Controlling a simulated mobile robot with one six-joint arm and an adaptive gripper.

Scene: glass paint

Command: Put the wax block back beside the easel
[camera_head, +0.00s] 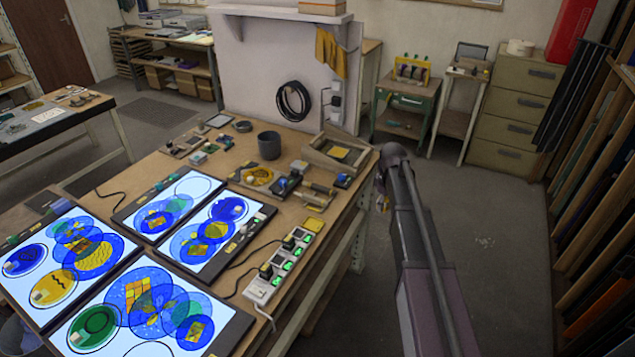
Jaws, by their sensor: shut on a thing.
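My arm (412,225) rises from the bottom right, and its far end is beside the right edge of the workbench. My gripper does not show; the arm's end seems to hide it. A small yellowish patch (383,203) shows just below the arm's end, too small to tell what it is. I cannot make out the wax block for certain. A yellow block (340,153) lies in a wooden tray (318,158), and a flat yellow piece (314,224) lies at the far end of the power strip. No easel is clearly recognisable.
The workbench (222,158) carries several lit panels with blue and yellow glass discs. A power strip (285,262) with plugs and cables lies near its right edge. A dark cup (269,145) stands at the back. The floor (480,230) right of my arm is clear; drawers (515,115) stand behind.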

